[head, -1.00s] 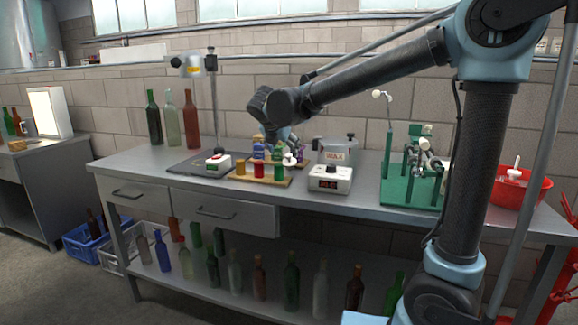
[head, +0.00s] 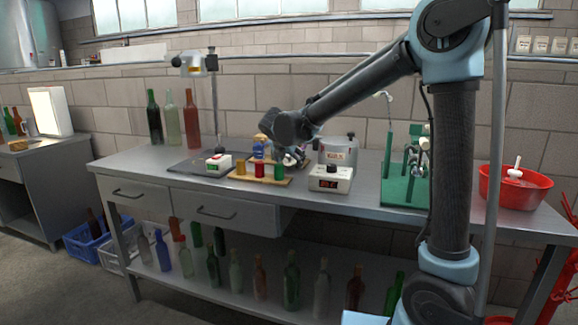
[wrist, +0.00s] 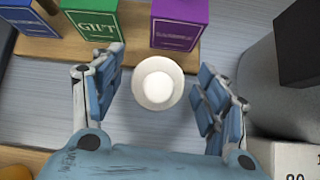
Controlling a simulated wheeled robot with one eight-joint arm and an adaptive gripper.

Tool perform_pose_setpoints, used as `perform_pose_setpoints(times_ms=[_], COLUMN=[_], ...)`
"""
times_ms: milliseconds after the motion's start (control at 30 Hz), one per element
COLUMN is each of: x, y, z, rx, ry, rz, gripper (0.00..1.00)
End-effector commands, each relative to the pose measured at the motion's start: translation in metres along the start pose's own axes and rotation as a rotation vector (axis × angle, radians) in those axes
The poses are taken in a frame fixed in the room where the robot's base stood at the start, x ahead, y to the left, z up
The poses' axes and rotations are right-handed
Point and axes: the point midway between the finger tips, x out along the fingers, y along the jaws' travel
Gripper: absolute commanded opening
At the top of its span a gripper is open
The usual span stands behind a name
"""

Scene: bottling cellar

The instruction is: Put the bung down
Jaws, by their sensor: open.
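A small white round bung (wrist: 158,84) shows from above in the wrist view, with a bright centre and a paler rim. It sits over the grey bench surface between the two blue fingers of my gripper (wrist: 160,80), with a gap on both sides. The fingers are spread open and hold nothing. In the head view my gripper (head: 293,156) is low over the bench, left of the wax pot, and the bung is too small there to make out clearly. What lies under the bung is hidden.
A wooden rack with a green carton (wrist: 92,22) and a purple carton (wrist: 180,22) stands just beyond the bung. The grey wax pot (head: 337,152) and white control box (head: 330,180) are close on the right. A green stand (head: 404,190) and red bowl (head: 516,187) stand farther right.

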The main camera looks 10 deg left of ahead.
Motion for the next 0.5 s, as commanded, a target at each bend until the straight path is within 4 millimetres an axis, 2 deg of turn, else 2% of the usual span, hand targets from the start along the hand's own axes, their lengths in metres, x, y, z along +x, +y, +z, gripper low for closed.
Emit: perform_pose_setpoints(times_ms=[167, 367, 467, 500], x=[0.0, -0.0002, -0.0003, -0.0004], y=[0.0002, 0.0004, 0.0006, 0.0006], z=[-0.0003, -0.0005, -0.0007, -0.0007], rx=[0.0, -0.001, -0.001, -0.001], ry=[0.0, 0.001, 0.001, 0.001], rz=[0.0, 0.001, 0.001, 0.001], gripper=[0.68, 0.23, 0.23, 0.19])
